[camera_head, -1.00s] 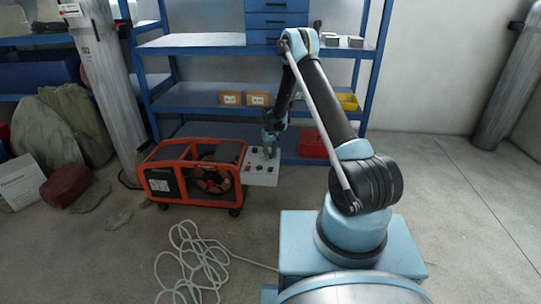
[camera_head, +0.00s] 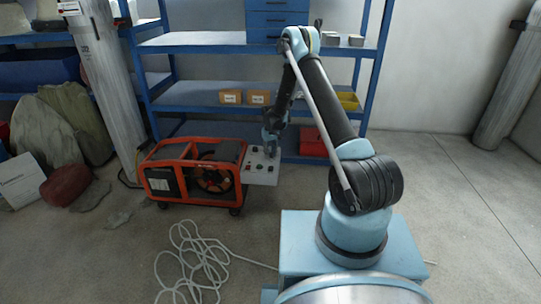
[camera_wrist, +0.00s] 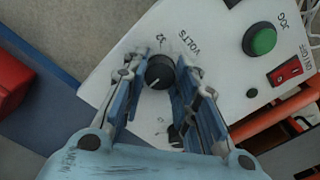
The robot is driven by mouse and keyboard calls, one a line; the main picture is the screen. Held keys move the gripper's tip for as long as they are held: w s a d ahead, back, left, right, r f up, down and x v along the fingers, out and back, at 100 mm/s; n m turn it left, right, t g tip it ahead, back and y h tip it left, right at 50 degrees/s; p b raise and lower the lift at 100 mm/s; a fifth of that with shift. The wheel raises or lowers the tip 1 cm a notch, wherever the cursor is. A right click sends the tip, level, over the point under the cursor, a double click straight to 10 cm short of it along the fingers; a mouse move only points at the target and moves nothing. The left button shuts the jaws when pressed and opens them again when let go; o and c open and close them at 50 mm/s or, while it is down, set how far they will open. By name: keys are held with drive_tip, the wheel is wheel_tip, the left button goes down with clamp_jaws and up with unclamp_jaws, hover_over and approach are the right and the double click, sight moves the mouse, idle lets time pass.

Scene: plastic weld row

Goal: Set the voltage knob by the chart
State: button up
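The white control panel (camera_head: 262,170) is on the right end of the orange-framed machine (camera_head: 190,175). In the wrist view the panel (camera_wrist: 120,75) carries a black voltage knob (camera_wrist: 159,72) with a pale pointer mark, beside the printed words "VOLTS" and "32". My gripper (camera_wrist: 161,65) is over this knob, its two fingers apart on either side; I cannot tell whether they touch it. A second dark knob (camera_wrist: 176,135) is partly hidden by the right finger. In the head view my gripper (camera_head: 271,150) is at the panel's upper edge.
A green JOG button (camera_wrist: 262,40) and a red switch (camera_wrist: 285,72) are right of the knob. A white sheet (camera_head: 20,180) with unreadable print leans at left. Blue shelving (camera_head: 215,95) stands behind. A loose pale cable (camera_head: 195,262) lies on the floor.

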drive_tip(key=shift+w+r, duration=0.2)
drive_tip(key=shift+r, duration=0.55)
drive_tip(key=r, duration=0.5)
drive_tip(key=shift+s+r, duration=0.3)
drive_tip(key=shift+r, duration=0.05)
drive_tip(key=shift+w+r, duration=0.1)
drive_tip(key=shift+w, duration=0.2)
drive_tip(key=shift+s+r, duration=0.15)
drive_tip(key=shift+r, duration=2.1)
wheel_tip(320, 180, up, 5)
drive_tip(key=n, duration=0.4)
wheel_tip(320, 180, down, 17)
drive_tip(key=shift+r, duration=0.1)
drive_tip(key=c, duration=1.1)
